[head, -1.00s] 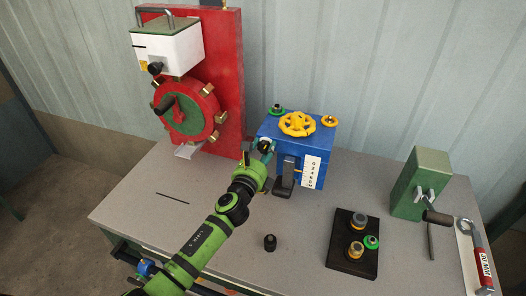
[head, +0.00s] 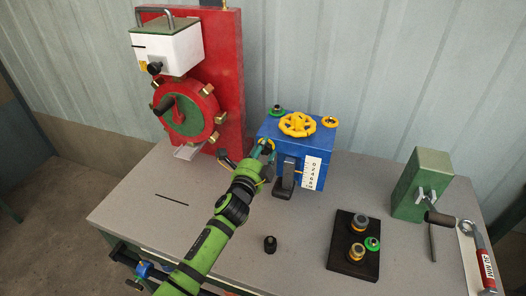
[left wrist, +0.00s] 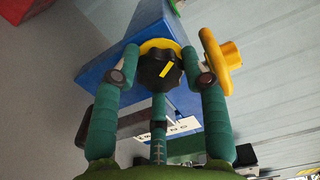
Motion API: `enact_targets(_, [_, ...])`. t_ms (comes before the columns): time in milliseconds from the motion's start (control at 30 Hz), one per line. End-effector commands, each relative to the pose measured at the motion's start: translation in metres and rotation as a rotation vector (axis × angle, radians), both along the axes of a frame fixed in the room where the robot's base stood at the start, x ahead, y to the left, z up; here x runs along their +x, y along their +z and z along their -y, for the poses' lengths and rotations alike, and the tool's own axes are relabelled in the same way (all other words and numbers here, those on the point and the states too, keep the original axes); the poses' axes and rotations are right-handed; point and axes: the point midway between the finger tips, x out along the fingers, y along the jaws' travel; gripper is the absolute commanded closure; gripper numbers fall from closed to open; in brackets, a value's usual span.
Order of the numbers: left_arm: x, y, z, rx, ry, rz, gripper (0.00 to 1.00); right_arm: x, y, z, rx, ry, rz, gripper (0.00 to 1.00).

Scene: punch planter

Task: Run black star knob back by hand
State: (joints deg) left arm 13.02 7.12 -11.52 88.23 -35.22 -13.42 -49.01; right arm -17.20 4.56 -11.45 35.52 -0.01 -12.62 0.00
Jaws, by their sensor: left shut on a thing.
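The black star knob (left wrist: 160,68) with a yellow mark sits in front of a yellow ring on the side of the blue box (head: 278,130). In the left wrist view it lies between the green fingers of my left gripper (left wrist: 161,72), which is shut on it. In the head view my left gripper (head: 262,152) is at the box's left face and hides the knob. My right gripper is not in view.
A yellow handwheel (head: 297,125) tops the blue box. A red stand with a wheel (head: 188,112) is behind left. The bench's left front is mostly clear.

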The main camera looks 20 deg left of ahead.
Motion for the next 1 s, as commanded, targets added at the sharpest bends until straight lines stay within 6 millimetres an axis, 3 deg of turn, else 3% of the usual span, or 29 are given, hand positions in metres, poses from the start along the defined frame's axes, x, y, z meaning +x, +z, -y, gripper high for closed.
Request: enact_targets(1000, [0.0, 0.003, 0.0, -0.968, -0.001, -0.03, 0.89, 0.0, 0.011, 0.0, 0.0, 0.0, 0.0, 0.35])
